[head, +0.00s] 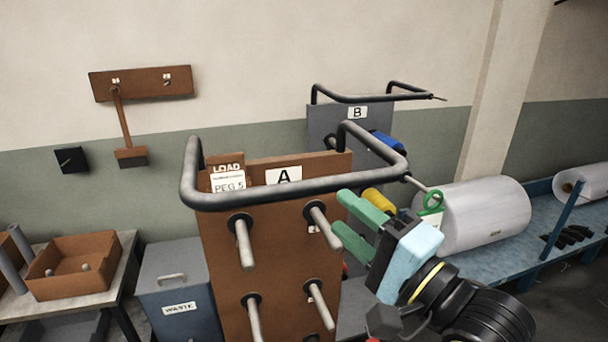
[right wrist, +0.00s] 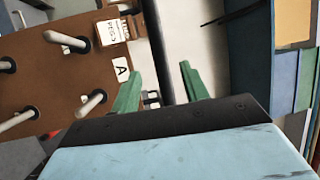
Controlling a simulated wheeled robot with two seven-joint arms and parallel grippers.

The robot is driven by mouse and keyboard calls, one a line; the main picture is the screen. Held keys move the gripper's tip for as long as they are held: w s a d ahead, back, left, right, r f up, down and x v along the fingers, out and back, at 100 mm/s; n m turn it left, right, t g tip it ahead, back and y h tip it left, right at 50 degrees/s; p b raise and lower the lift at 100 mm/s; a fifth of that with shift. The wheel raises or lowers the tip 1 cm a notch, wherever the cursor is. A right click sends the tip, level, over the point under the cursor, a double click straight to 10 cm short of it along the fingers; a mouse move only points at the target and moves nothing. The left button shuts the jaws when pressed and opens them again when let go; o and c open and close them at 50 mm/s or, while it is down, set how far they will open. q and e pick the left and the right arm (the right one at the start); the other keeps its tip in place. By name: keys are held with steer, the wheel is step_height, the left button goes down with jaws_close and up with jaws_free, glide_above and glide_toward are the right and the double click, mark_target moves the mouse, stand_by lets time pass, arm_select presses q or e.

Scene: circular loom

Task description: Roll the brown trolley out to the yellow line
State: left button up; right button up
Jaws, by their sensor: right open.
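The brown trolley (head: 272,250) stands upright in the middle of the head view, with label A, several pale pegs and a dark tubular handle (head: 290,200) around its top. It also fills the left of the right wrist view (right wrist: 40,30). My right gripper (head: 343,214) is open and empty, its green fingers just below the handle's right part, near the panel's right edge. In the right wrist view a dark bar passes beyond the gap between the fingers (right wrist: 160,72); I cannot tell whether they touch anything. My left gripper and the yellow line are not in view.
A grey trolley B (head: 325,122) with a similar handle stands behind. A blue bench (head: 540,215) with large white rolls (head: 475,215) is at right. A grey waste bin (head: 175,285) and a table with a brown tray (head: 75,278) stand at left.

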mark_target(304, 182)
steer(key=shift+w+a+r, duration=0.45)
steer(key=shift+w+a, duration=0.2)
steer(key=shift+a, duration=0.1)
steer(key=p+x, duration=0.1)
steer(key=x, duration=0.2)
steer(key=shift+w+a, duration=0.2)
steer(key=shift+w, duration=0.2)
steer(key=x, duration=0.3)
steer(key=shift+w+a+f, duration=0.1)
steer(key=shift+a, duration=0.05)
steer(key=shift+w+a, duration=0.2)
steer(key=shift+w, duration=0.15)
steer(key=shift+c, duration=1.2)
jaws_close()
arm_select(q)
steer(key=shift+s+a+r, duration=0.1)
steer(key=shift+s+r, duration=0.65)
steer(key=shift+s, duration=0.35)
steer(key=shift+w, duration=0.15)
